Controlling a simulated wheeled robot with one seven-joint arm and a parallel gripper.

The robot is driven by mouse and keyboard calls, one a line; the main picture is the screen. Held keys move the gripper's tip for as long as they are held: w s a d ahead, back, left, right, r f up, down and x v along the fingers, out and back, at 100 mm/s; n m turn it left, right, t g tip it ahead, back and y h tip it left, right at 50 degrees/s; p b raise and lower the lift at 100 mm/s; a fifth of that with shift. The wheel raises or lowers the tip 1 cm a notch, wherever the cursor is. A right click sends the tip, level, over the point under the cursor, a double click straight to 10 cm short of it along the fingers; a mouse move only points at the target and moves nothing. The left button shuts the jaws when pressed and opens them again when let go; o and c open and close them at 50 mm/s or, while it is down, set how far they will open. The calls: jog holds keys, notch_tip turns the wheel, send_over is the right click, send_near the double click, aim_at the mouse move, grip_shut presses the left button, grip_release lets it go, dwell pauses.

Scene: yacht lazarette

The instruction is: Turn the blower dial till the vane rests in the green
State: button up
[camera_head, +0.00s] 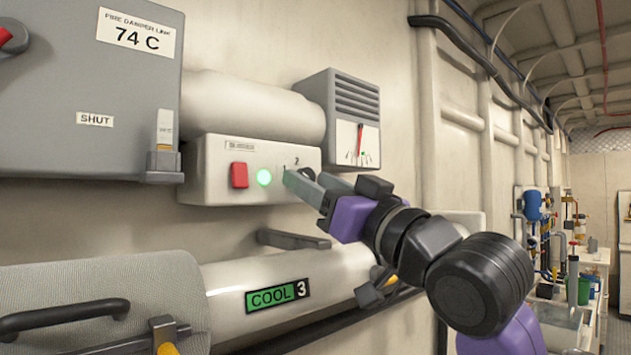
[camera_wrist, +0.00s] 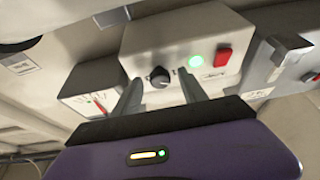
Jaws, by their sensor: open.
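The blower dial (camera_wrist: 160,76) is a small dark round knob on the face of the white blower box (camera_head: 222,158). In the head view my gripper covers most of it. My gripper (camera_head: 300,178) is open at the box face. In the wrist view its two fingers stand on either side of the dial, with gaps visible and no clear contact. The vane gauge (camera_head: 368,148) is a white scale under a grey louvred vent (camera_head: 345,100). Its red vane (camera_head: 360,138) hangs near vertical. A small green mark shows by its lower end; I cannot tell whether the vane is within the green.
A red switch (camera_head: 239,175) and a lit green lamp (camera_head: 264,177) sit left of the dial. A grey damper box (camera_head: 85,70) marked SHUT is at upper left. Below runs a white pipe (camera_head: 225,300) with a COOL 3 label (camera_head: 277,295) and a grey lever (camera_head: 293,239).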

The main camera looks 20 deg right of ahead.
grip_shut()
jog(key=shift+m, duration=0.3)
jog(key=m+p, duration=0.1)
jog(key=m+h+p, duration=0.2)
jog(key=shift+a+r+m+t, duration=0.15)
jog(key=shift+a+m+t, duration=0.1)
jog(key=shift+m+t, duration=0.05)
jog(key=shift+s+a+m+g+h+p, duration=0.1)
jog(key=shift+m+g+h+p, duration=0.2)
jog(key=shift+m+h+p, duration=1.05)
jog(key=shift+w+d+m+g+h+p, duration=0.1)
jog(key=shift+m+g+h+p, duration=0.35)
jog(key=shift+m+p, duration=1.6)
jog(key=shift+s+a+m+g+h+p, duration=0.15)
jog(key=shift+m+h+p, duration=0.8)
jog(key=shift+m, duration=1.55)
